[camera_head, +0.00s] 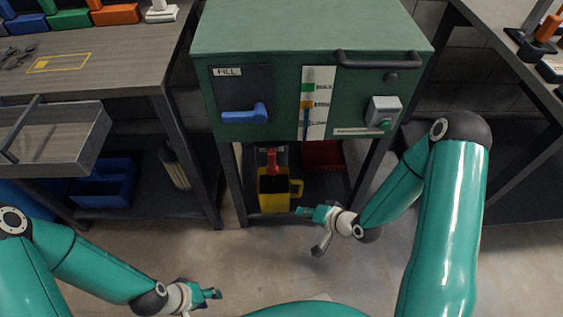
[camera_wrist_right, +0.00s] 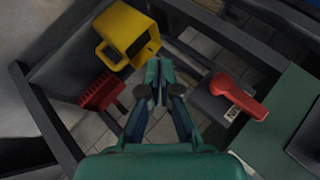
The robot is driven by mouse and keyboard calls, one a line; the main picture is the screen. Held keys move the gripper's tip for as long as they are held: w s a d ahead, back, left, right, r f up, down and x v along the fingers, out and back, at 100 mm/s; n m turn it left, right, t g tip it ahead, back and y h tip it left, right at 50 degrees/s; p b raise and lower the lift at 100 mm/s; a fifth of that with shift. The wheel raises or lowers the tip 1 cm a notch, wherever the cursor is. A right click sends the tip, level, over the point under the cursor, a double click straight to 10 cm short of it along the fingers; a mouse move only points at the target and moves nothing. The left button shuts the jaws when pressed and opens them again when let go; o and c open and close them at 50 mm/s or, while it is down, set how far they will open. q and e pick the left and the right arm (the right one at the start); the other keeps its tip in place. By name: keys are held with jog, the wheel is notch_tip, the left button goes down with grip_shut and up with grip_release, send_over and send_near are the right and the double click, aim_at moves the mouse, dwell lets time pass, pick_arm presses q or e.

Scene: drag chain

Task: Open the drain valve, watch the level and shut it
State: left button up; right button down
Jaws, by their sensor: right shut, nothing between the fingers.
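The red drain valve handle (camera_head: 272,161) hangs under the green cabinet (camera_head: 310,30), above a yellow jug (camera_head: 273,200) on the lower shelf. The handle (camera_wrist_right: 240,97) and jug (camera_wrist_right: 127,35) also show in the right wrist view. The level gauge (camera_head: 320,105) on the cabinet front has green, amber and lower marks; a blue column appears to end near the amber mark. My right gripper (camera_head: 303,211) is shut and empty, right of the jug and apart from the handle. My left gripper (camera_head: 215,293) is low at left, away from everything; its finger gap is unclear.
A blue FILL lever (camera_head: 244,114) and a grey box with a green button (camera_head: 384,112) are on the cabinet front. The floor in front is clear.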

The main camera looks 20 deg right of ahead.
aim_at(272, 159)
jog(key=w+d+r+m+t+y, duration=0.1)
jog(key=d+r+m+t, duration=0.1)
jog(key=r, duration=0.3)
jog(key=w+d+r+m+t+y+b, duration=0.1)
jog(key=d+r+m+t+y, duration=0.1)
jog(key=d+r+t, duration=0.3)
jog(key=shift+w+r+m+y, duration=0.3)
jog(key=shift+m, duration=0.2)
jog(key=s+a+b+x, duration=0.1)
jog(key=a+x, duration=0.1)
jog(key=x, duration=1)
jog(key=shift+w+a, duration=0.2)
jog(key=shift+a, duration=0.15)
jog(key=shift+r, duration=0.15)
